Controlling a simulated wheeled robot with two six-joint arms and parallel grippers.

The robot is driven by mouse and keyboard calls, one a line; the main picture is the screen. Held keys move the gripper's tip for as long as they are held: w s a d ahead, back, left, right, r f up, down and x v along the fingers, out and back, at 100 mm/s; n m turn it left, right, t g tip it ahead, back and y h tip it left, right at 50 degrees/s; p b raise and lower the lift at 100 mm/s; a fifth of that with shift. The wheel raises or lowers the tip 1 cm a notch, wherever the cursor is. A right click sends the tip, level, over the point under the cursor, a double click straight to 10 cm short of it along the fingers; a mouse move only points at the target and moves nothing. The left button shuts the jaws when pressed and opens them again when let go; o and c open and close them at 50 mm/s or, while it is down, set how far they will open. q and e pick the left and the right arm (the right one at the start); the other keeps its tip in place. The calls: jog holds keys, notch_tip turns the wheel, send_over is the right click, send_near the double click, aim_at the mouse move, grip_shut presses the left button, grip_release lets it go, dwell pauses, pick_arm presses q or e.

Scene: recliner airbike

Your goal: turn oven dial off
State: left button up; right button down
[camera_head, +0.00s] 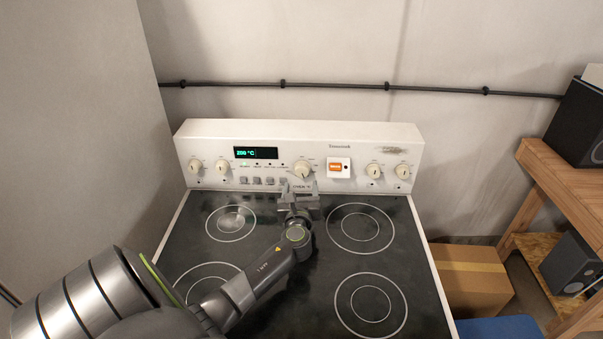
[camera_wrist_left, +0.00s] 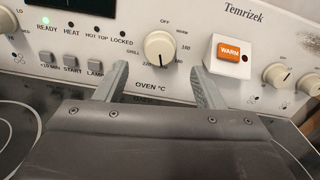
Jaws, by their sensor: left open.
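The oven dial (camera_head: 303,169) is a round cream knob in the middle of the white control panel (camera_head: 300,133). In the left wrist view the dial (camera_wrist_left: 160,48) sits above the words "OVEN °C", with "OFF" at the top of its scale; its dark pointer line faces down, toward the high-number side. The display (camera_head: 256,153) reads 200 °C. My left gripper (camera_head: 300,184) is just in front of and below the dial. In the wrist view its two fingers (camera_wrist_left: 157,84) are apart, either side below the dial, with nothing between them. My right gripper is not in view.
An orange WARM switch (camera_wrist_left: 229,54) is right of the dial; small buttons (camera_wrist_left: 72,62) are to the left. Other knobs (camera_head: 222,168) line the panel. The black cooktop (camera_head: 325,270) under my arm is bare. A cardboard box (camera_head: 470,280) and wooden shelf (camera_head: 560,180) stand at right.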

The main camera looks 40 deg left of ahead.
aim_at(301, 172)
pick_arm(q)
jog(key=shift+x, duration=3.45)
jog(key=shift+c, duration=0.2)
jog(key=c, duration=0.9)
